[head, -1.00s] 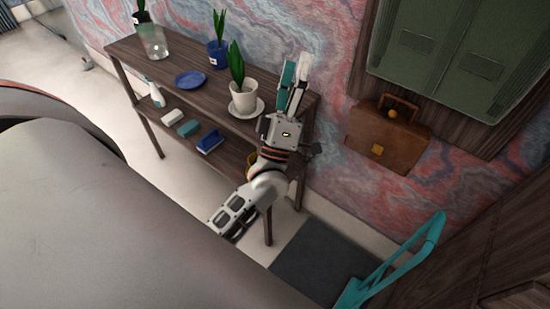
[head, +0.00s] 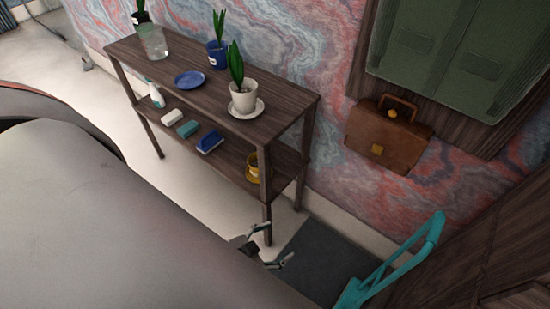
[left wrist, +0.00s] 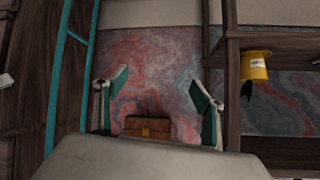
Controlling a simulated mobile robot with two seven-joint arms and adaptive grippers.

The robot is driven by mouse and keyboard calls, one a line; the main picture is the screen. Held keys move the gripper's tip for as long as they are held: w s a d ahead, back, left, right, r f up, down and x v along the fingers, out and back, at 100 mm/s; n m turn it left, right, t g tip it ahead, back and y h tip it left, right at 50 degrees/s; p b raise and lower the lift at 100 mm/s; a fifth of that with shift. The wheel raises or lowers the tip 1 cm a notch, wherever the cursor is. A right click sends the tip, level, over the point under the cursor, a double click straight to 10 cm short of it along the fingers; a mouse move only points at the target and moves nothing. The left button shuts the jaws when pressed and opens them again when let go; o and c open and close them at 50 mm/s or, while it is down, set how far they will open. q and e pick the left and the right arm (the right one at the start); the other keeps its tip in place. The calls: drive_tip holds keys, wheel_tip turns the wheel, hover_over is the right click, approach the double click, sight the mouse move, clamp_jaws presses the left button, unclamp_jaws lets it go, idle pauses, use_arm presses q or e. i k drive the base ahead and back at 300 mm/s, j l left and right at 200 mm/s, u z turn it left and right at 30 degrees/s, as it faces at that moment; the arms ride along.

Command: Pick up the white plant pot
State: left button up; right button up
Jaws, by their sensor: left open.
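The white plant pot (head: 243,101), with a green leafy plant (head: 236,66) in it, stands upright on a white saucer (head: 256,112) near the right end of the wooden shelf's top. My left gripper (head: 274,244) is low at the bottom of the head view, in front of the shelf's right end and well apart from the pot. In the left wrist view its two fingers (left wrist: 160,90) are spread with nothing between them. The white pot cannot be made out in the left wrist view. My right gripper is not in view.
The shelf top (head: 217,98) also holds a blue plate (head: 190,80), a blue pot (head: 217,55) and a glass container (head: 153,42). A yellow pot (head: 253,171) stands on the lower shelf. A brown briefcase (head: 386,137) is at the wall. A teal frame (head: 395,264) stands at right.

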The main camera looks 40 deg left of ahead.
sight(243, 91)
drive_tip(key=u, duration=1.3)
drive_tip(key=i+j+u, duration=0.1)
drive_tip(key=u, duration=0.3)
drive_tip(key=i+j+u, duration=0.15)
drive_tip(key=j+u, duration=0.25)
drive_tip(key=l, duration=0.1)
